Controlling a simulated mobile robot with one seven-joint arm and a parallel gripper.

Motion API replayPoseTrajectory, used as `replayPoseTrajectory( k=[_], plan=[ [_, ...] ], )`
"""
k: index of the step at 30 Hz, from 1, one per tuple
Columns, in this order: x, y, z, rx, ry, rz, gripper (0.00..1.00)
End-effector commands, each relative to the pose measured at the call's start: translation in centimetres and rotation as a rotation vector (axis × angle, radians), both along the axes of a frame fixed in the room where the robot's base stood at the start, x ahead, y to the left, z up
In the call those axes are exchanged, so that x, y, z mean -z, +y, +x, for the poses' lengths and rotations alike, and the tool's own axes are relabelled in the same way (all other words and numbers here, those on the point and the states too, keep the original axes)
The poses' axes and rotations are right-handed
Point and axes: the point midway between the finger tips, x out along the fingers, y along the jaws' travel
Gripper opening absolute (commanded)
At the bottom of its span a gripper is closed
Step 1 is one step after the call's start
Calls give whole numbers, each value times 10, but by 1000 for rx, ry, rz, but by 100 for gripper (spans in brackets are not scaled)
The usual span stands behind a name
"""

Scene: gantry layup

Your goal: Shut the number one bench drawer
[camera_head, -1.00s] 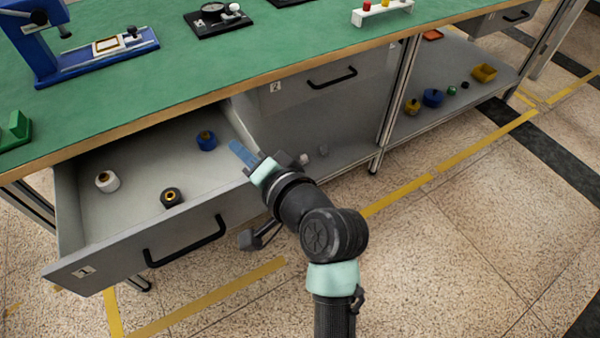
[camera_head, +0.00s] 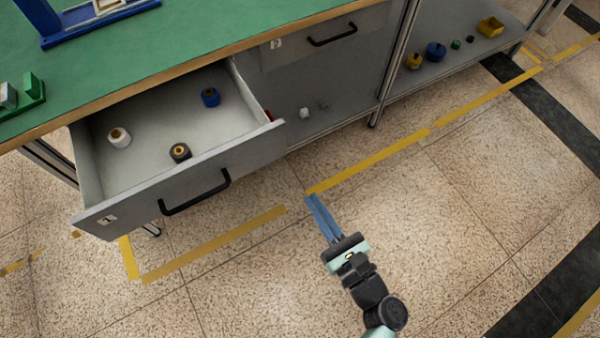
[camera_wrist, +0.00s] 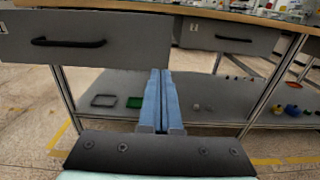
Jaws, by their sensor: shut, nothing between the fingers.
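The number one drawer (camera_head: 130,204) stands pulled out from under the green-topped bench (camera_head: 150,62), at the left of the head view. Its black bar handle (camera_head: 196,193) is on the front panel.
The number two drawer (camera_head: 320,40) is shut to the right. A lower shelf (camera_head: 450,55) holds several small items, including a yellow bin (camera_head: 491,26). A bench leg (camera_head: 384,80) stands between the bays. The taped floor (camera_head: 450,190) in front is clear.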

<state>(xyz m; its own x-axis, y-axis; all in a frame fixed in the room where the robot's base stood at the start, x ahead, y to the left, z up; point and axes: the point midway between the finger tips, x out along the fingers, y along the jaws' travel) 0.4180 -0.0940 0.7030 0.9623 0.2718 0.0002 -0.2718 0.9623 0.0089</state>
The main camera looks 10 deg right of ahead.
Motion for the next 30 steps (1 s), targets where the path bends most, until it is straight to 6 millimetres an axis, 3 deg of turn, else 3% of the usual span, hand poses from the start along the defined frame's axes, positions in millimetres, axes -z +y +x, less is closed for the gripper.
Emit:
replayPoseTrajectory(
  k=[12, 18, 24, 30],
  plan=[
    [0, 24, 81, -8, -5, -8, 0],
    [0, 33, 113, -6, -3, -8, 0],
    [-1, 37, 127, -5, -2, -8, 0],
    [-1, 38, 129, -5, -2, -8, 0]
  ],
)
